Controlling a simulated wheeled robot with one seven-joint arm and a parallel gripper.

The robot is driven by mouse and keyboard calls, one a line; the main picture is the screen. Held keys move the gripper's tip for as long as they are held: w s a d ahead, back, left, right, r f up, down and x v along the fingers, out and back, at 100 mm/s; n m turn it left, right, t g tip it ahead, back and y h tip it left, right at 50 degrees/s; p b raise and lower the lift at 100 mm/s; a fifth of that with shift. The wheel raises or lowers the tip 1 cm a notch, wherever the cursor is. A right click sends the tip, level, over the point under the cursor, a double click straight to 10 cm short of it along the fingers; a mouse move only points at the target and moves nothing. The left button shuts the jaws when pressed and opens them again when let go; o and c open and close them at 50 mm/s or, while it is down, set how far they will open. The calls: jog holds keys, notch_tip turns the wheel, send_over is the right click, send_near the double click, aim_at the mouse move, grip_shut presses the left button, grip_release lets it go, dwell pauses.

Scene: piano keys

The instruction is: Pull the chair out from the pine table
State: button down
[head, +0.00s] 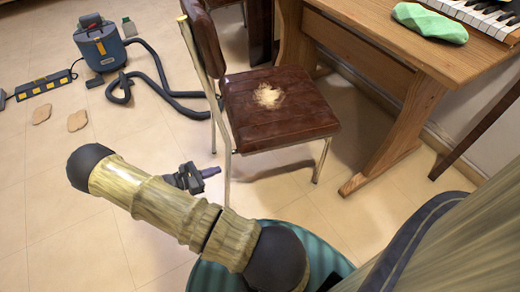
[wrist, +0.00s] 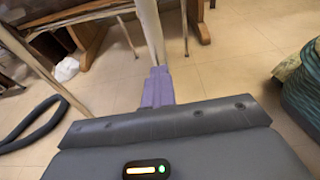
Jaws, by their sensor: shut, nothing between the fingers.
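The chair (head: 305,118) has a worn brown seat with a pale torn patch and cream metal legs. It stands upright at the left side of the pine table (head: 375,40), its seat front towards the table. My gripper (head: 216,172) is low beside the chair's near-left leg, with a small gap showing in the head view. Its purple fingers (wrist: 158,82) are shut and empty. In the wrist view a cream chair leg (wrist: 150,28) rises just beyond the fingertips; whether they touch I cannot tell.
A blue vacuum cleaner (head: 100,47) with a dark hose (head: 160,75) lies on the floor at the back left. A power strip (head: 42,84) is farther left. A green item (head: 430,22) and a keyboard (head: 485,14) are on the table.

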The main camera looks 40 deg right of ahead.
jog(key=a, duration=0.2)
jog(key=shift+w+a, duration=0.25)
jog(key=shift+a, duration=0.05)
jog(key=c, duration=2.1)
grip_release()
jog(key=o, duration=1.1)
jog(key=shift+d, duration=0.1)
jog(key=w+a, duration=0.2)
jog(key=a, duration=0.7)
jog(key=shift+w+a+b, duration=0.2)
jog(key=shift+a+b, duration=0.15)
jog(key=shift+a, duration=0.05)
